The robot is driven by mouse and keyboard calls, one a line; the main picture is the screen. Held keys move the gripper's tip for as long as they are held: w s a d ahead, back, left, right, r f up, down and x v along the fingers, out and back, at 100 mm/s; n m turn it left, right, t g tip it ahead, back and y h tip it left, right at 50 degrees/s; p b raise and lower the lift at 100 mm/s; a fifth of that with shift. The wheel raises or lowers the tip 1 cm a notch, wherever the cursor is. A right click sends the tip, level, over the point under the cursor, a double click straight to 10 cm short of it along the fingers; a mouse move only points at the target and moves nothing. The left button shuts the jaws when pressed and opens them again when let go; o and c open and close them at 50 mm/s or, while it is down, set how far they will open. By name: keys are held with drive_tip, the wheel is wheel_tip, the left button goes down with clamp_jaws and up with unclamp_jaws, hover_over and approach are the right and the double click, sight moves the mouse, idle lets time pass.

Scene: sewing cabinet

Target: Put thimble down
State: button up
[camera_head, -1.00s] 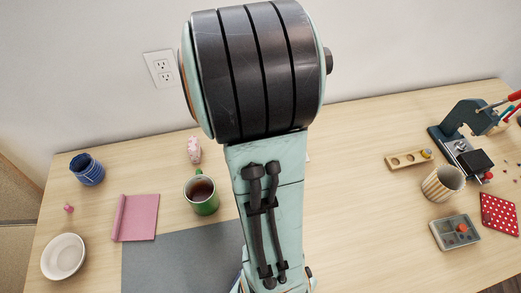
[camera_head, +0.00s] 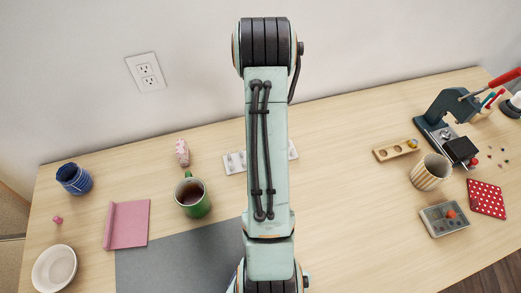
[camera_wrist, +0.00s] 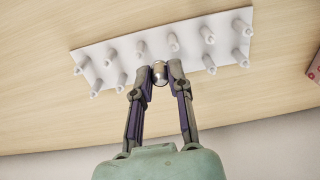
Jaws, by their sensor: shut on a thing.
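In the wrist view my gripper (camera_wrist: 160,77) is shut on a small shiny metal thimble (camera_wrist: 159,70), held between its fingertips. The fingertips and thimble overlap the near edge of a white rack (camera_wrist: 130,53) with several upright white pegs in two rows. I cannot tell how high the thimble is above the rack or whether it touches it. In the head view the rack (camera_head: 236,162) shows on both sides of my arm, which covers its middle. My gripper and the thimble are hidden there.
A green mug (camera_head: 193,198) with dark liquid and a pink figurine (camera_head: 182,153) stand left of the rack. A wooden holder (camera_head: 398,150), striped cup (camera_head: 431,172) and dark press (camera_head: 447,118) stand to the right. The table between rack and holder is clear.

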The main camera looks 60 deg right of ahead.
drive_tip(key=shift+w+d+f, duration=0.15)
drive_tip(key=shift+d+f, duration=0.05)
drive_tip(key=shift+f, duration=0.15)
drive_tip(key=shift+w+d+f, duration=0.1)
drive_tip(key=shift+d+f, duration=0.05)
drive_tip(key=shift+f, duration=1.5)
drive_tip(key=shift+f, duration=0.1)
drive_tip(key=o, duration=0.7)
